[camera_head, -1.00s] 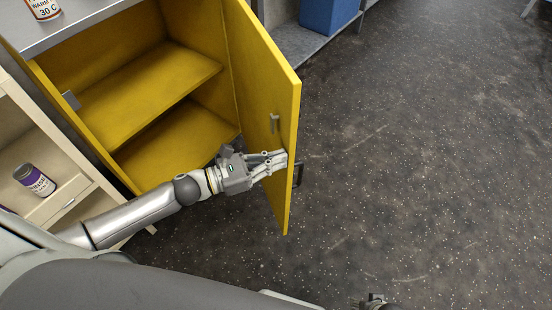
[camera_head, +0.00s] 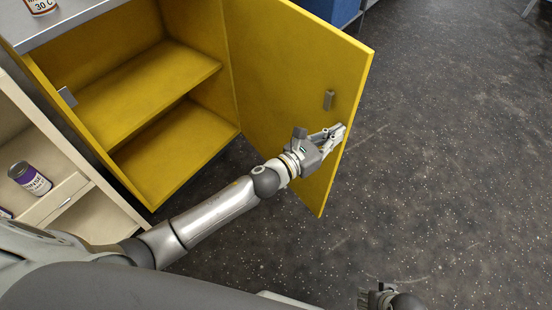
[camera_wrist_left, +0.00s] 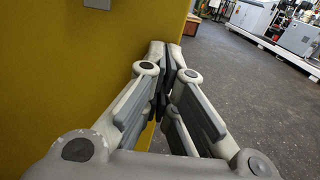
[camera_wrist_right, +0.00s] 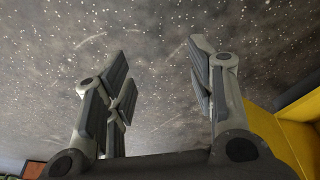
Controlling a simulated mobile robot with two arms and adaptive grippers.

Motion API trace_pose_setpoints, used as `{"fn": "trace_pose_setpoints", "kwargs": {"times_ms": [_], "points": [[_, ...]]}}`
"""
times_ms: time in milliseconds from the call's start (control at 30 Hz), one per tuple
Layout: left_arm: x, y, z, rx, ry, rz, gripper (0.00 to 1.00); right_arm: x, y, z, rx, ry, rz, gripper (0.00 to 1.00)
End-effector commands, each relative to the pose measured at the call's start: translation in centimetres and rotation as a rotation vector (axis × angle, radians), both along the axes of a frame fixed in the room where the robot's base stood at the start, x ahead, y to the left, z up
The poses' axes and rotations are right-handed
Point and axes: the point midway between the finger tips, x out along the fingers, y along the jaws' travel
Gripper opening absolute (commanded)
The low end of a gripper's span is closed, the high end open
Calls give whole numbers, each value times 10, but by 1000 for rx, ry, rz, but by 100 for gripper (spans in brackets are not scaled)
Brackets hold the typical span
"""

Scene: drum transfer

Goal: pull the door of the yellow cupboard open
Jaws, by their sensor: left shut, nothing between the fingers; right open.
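The yellow cupboard (camera_head: 188,138) stands at the left in the head view, with its door (camera_head: 290,65) swung wide open to the right. The left wrist view shows the closed fingers (camera_wrist_left: 168,60) beside the yellow door panel (camera_wrist_left: 70,60). My right gripper (camera_head: 365,297) is low in the head view, away from the door; the right wrist view shows its fingers (camera_wrist_right: 160,85) apart and empty.
A cream shelf unit (camera_head: 100,205) with a purple-labelled can (camera_head: 30,178) stands left of the cupboard. Another can (camera_head: 40,6) is on the grey top. A blue box (camera_head: 330,10) is behind the door. The floor at the right is clear.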

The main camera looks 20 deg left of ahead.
Motion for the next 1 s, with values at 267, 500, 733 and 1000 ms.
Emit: {"fn": "trace_pose_setpoints", "kwargs": {"times_ms": [267, 500, 733, 1000], "points": [[34, -27, -1, -2, -2, 72, 0, 4, -1, 38, 1, -24, -4, 51], [60, -44, -2, -3, -1, 124, 0, 1, -2, 72, 2, -43, -6, 51], [82, -59, -1, -2, -1, 169, 0, -6, -3, 102, 3, -60, -9, 51], [92, -66, 1, -1, 0, 193, 0, -13, -4, 120, 2, -67, -10, 51]]}}
